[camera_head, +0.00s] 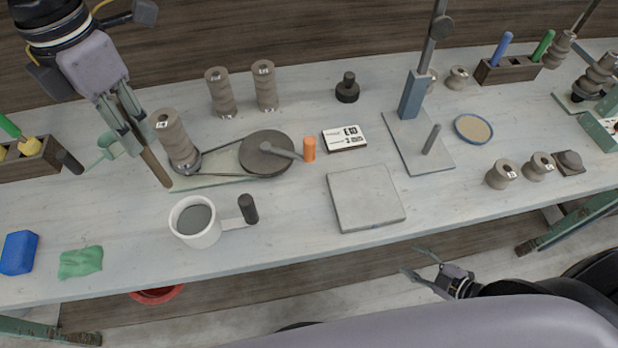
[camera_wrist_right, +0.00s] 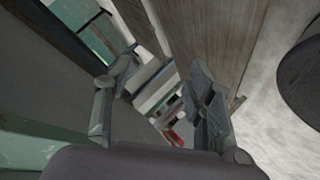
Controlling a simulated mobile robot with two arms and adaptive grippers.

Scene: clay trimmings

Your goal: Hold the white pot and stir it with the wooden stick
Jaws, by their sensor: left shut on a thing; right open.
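The white pot (camera_head: 182,236) stands upright on the table at the front left, with grey contents and a side handle ending in a black grip (camera_head: 248,208). The wooden stick (camera_head: 154,166) is held by my left gripper (camera_head: 125,130), slanting down to the right, its lower end above and left of the pot, apart from it. My left gripper is shut on the stick's upper part. My right gripper (camera_head: 426,266) is open and empty, low beyond the table's front edge. The right wrist view shows its spread fingers (camera_wrist_right: 163,95) with nothing between them.
A spool winder with a round disc (camera_head: 266,153) and a tall spool (camera_head: 176,140) stands behind the pot. A grey slab (camera_head: 365,197) lies right of it. A blue sponge (camera_head: 19,252) and green cloth (camera_head: 81,262) lie at the left.

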